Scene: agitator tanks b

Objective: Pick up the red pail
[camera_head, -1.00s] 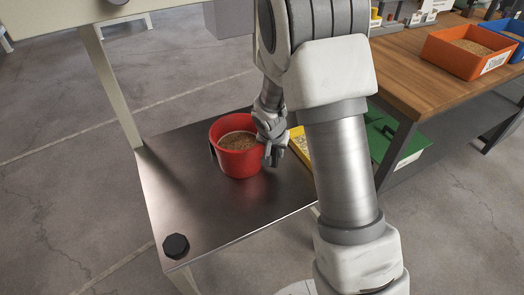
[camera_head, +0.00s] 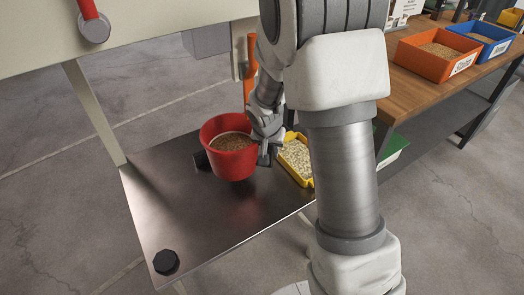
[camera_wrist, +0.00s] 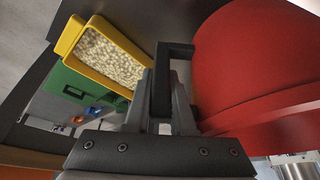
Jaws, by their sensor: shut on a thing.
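The red pail (camera_head: 229,160) holds brown grain and is upright above the steel table (camera_head: 195,235), with a shadow beneath it. My gripper (camera_head: 266,154) is at the pail's right side and shut on it. In the wrist view, the pail's red wall (camera_wrist: 265,60) fills the right side. A dark squared handle-like bar (camera_wrist: 172,52) stands between my gripper's fingers (camera_wrist: 165,105). The exact contact of the fingertips is hard to see.
A yellow tray (camera_head: 306,178) of pale pellets is right of the pail. A black knob (camera_head: 166,262) is at the table's front left corner. An orange bin (camera_head: 433,62) and a blue bin (camera_head: 480,38) stand on the wooden bench at right.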

